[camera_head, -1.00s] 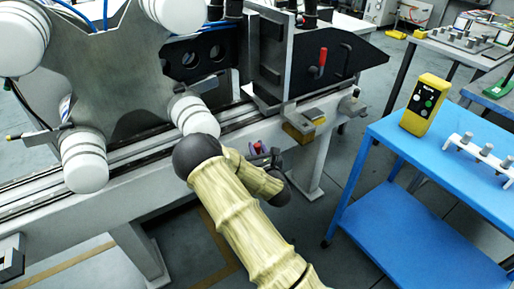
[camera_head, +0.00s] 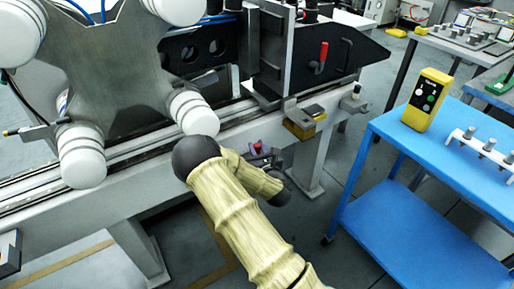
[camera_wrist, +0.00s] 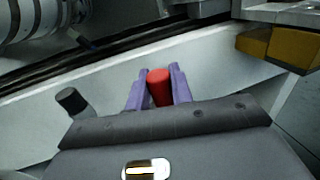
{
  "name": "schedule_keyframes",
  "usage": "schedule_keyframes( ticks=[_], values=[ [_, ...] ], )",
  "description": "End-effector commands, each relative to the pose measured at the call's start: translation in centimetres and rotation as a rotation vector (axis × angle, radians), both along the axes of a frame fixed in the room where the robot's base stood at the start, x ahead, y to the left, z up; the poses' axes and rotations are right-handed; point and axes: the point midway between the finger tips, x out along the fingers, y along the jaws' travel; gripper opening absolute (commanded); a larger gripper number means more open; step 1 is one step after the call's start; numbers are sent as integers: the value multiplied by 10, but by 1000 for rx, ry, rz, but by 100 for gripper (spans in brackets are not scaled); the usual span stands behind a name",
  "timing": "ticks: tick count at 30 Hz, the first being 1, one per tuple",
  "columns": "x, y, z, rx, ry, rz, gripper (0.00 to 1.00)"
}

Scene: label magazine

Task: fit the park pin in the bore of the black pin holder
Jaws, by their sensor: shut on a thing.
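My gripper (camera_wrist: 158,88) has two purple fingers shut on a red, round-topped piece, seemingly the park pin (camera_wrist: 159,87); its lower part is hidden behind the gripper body. In the head view my gripper (camera_head: 258,150) is small and partly hidden by my arm, with a spot of red between the fingers. It is in front of the pale machine beam, left of and nearer than a yellow block. I cannot make out the black pin holder or its bore for certain in either view.
The long pale beam (camera_head: 150,155) with its rail crosses the head view. A yellow block (camera_head: 300,128) is fixed at its front, below a black plate with a red handle (camera_head: 322,57). A blue cart (camera_head: 420,150) stands at the right, carrying a yellow control box (camera_head: 427,97). White rollers are at the left.

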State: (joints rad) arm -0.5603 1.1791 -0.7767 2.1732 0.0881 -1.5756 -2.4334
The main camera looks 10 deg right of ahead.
Motion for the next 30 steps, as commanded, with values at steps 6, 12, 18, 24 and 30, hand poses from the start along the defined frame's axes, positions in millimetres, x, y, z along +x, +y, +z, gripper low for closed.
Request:
schedule_keyframes(
  ticks=[6,12,18,24,30],
  values=[
    [0,0,-5,0,0,0,0],
    [0,0,-9,0,0,0,0],
    [0,0,-13,0,0,0,0],
    [0,0,-16,0,-1,0,24],
    [0,0,-16,0,0,0,48]
  ],
)
